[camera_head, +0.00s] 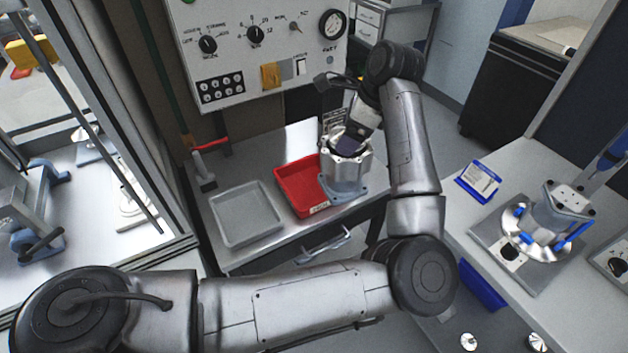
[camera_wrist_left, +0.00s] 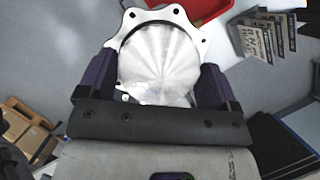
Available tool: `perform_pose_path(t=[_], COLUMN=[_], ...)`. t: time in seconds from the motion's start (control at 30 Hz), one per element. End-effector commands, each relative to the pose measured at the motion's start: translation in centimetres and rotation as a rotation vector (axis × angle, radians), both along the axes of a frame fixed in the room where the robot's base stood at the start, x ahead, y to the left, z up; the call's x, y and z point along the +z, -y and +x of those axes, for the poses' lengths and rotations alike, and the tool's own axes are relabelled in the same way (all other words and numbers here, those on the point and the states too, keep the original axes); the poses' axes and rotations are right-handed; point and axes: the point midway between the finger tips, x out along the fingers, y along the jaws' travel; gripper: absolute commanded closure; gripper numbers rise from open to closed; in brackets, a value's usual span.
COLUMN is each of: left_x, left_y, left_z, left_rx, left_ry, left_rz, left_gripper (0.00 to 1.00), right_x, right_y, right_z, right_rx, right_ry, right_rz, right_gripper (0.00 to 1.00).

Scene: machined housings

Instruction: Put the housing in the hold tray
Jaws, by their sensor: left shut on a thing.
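The silver machined housing (camera_head: 345,172) is upright at the right side of the red tray, above a blue-grey base; I cannot tell whether it rests on that base. My left gripper (camera_head: 350,142) reaches down to its top and is shut on it. In the left wrist view the purple fingers of the gripper (camera_wrist_left: 157,82) sit on both sides of the round, lobed housing (camera_wrist_left: 160,60). The red tray (camera_head: 284,172) has a small label that is too small to read, and looks empty. A grey tray (camera_head: 224,197) lies to its left, empty. My right gripper is not in view.
A control panel (camera_head: 260,50) stands behind the bench. A red-handled tool (camera_head: 205,160) is left of the trays. On the right bench are a fixture with blue clamps (camera_head: 540,245) holding another metal part, and a blue-framed card (camera_head: 478,182).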

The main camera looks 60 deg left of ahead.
Motion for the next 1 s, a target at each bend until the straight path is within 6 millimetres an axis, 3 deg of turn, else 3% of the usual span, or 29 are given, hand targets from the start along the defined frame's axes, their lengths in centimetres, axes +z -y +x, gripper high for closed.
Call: perform_pose_path(t=[0.2, 0.33, 0.7, 1.0], left_x=[0.0, -0.7, -4.5, -6.6], left_y=[1.0, 0.3, -6.1, -9.5], left_z=[-1.2, -1.4, -2.3, -2.6], left_rx=[0.081, 0.102, 0.106, 0.104], left_ry=[-0.001, -0.001, -0.002, -0.001], left_rz=[0.002, 0.003, 0.004, 0.004], left_gripper=[0.89, 0.89, 0.89, 0.89], right_x=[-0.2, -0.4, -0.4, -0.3], right_y=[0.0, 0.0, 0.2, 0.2], right_z=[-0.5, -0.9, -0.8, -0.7], right_rx=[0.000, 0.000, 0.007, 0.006], right_ry=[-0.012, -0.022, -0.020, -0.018], right_rz=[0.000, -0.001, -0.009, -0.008], right_gripper=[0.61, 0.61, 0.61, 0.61])
